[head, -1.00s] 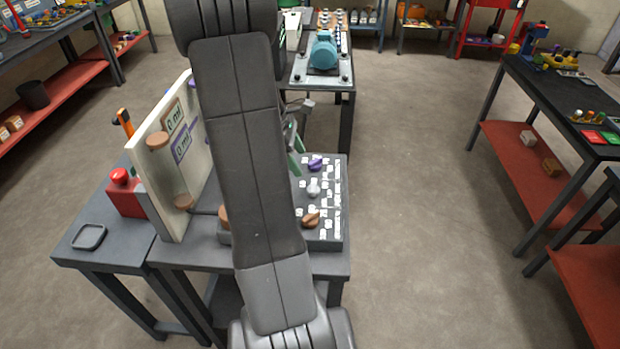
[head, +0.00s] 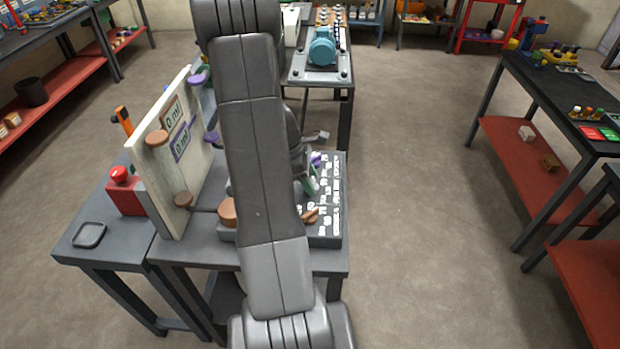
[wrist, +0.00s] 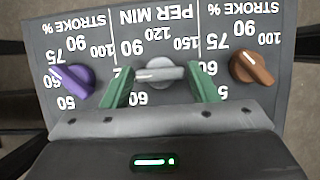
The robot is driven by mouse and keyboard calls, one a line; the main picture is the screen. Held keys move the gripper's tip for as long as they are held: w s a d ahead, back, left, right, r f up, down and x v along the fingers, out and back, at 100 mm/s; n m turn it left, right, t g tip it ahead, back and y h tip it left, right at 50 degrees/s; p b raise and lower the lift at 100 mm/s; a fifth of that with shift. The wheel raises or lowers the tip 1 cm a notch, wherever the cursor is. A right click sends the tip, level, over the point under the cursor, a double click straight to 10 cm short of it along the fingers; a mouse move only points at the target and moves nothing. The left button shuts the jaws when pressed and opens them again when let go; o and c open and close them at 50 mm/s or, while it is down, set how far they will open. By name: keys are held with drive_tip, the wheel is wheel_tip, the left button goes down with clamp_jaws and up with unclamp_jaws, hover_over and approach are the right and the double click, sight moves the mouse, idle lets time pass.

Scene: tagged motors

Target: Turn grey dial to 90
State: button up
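The grey dial (wrist: 160,73) sits on the panel's middle scale, marked PER MIN, upside down in the wrist view. Its bar lies roughly sideways, with a white line on its left half, below and right of the printed 90 (wrist: 131,47). My gripper (wrist: 160,69) is open, its green fingers on either side of the dial, close to the bar's ends; I cannot tell whether they touch. In the head view the green fingers (head: 310,183) are over the panel (head: 325,238), and the grey dial is hidden behind them and my arm.
A purple dial (wrist: 72,80) is left of the grey one and an orange-brown dial (wrist: 251,67) right, each on a STROKE % scale. A white board (head: 172,205) with two 0 ml displays stands left of the panel.

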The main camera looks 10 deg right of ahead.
drive_tip(key=c, duration=0.5)
drive_tip(key=shift+m, duration=0.4)
drive_tip(key=m+g, duration=0.1)
drive_tip(key=m, duration=0.2)
drive_tip(key=shift+w+m+y, duration=0.15)
drive_tip(key=shift+m+y, duration=0.15)
drive_tip(key=shift+y, duration=0.1)
drive_tip(key=shift+w+d+m+g+y, duration=0.1)
drive_tip(key=shift+m+g+y, duration=0.25)
drive_tip(key=shift+m, duration=0.75)
drive_tip(key=shift+m+g+y, duration=0.15)
drive_tip(key=shift+m+g, duration=0.3)
drive_tip(key=shift+m, duration=0.65)
drive_tip(key=o, duration=1)
